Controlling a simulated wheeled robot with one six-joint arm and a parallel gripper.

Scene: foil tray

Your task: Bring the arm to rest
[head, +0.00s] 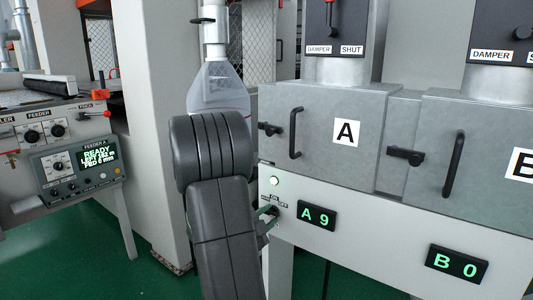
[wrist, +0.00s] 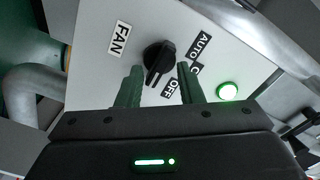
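My gripper (wrist: 159,72) is open in the wrist view. Its two dark green fingers stand apart, one on each side of the black fan knob (wrist: 157,56), and nothing shows held. I cannot tell whether a finger touches the knob. The knob sits on a pale panel (wrist: 90,75) with labels FAN, AUTO and OFF and a lit green lamp (wrist: 227,91). In the head view my dark grey arm reaches forward across the middle. My gripper (head: 268,213) is partly hidden behind it, close to the left end of the oven front.
Oven A (head: 325,115) and oven B (head: 470,190) stand right, with protruding handles. A feeder console (head: 75,170) stands left. A pale column (head: 150,120) rises close behind my arm. Green floor shows between console and column.

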